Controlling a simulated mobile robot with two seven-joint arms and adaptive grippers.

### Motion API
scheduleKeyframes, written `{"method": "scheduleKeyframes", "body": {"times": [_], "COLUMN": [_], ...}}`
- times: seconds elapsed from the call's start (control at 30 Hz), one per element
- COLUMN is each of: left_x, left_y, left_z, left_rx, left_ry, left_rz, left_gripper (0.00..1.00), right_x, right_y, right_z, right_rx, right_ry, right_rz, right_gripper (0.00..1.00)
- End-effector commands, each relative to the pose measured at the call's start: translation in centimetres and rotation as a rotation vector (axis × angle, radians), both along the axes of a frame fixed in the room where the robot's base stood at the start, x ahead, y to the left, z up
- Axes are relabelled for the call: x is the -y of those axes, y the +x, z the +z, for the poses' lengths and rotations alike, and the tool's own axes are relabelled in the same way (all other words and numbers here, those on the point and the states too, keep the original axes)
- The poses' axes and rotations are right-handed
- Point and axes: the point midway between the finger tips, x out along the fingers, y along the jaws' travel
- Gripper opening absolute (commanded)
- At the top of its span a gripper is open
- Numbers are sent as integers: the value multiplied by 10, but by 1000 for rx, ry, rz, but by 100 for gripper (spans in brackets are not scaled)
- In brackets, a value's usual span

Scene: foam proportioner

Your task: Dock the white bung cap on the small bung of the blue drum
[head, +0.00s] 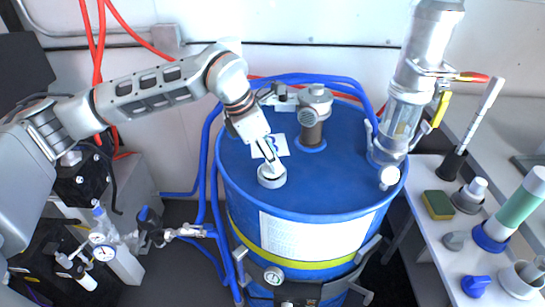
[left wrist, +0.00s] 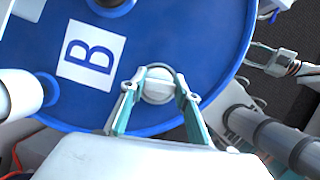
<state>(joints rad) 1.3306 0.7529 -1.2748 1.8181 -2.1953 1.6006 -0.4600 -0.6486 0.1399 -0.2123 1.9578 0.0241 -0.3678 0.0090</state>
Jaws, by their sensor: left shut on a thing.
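The blue drum (head: 330,180) stands upright in the middle of the head view, and its lid (left wrist: 215,35) fills much of the left wrist view. My left gripper (head: 270,160) reaches down to the near-left part of the lid. Its fingers (left wrist: 158,80) are shut on the white bung cap (left wrist: 157,92), one on each side of the cap's raised grip. The round white cap (head: 271,179) shows below the fingertips in the head view. The small bung is not seen apart from the cap; I cannot tell whether the cap touches it. My right gripper is not in view.
A capped pipe fitting (head: 312,105) and a clear cylinder assembly (head: 405,95) rise from the lid. A label marked B (left wrist: 88,55) lies near the cap. Blue hoses (head: 205,150) run beside the drum. A right-hand bench holds a sponge (head: 438,205) and bottles.

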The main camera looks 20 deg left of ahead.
Motion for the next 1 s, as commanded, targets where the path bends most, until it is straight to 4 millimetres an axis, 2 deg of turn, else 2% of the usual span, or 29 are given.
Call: {"method": "scheduleKeyframes", "body": {"times": [0.53, 1.0], "left_x": [0, 0], "left_y": [0, 0], "left_z": [0, -8], "left_rx": [0, 0], "left_ry": [0, 0], "left_rz": [0, 0], "left_gripper": [10, 10], "right_x": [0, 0], "right_y": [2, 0], "right_z": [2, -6], "right_rx": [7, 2], "right_ry": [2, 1], "right_rz": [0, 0], "right_gripper": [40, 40]}}
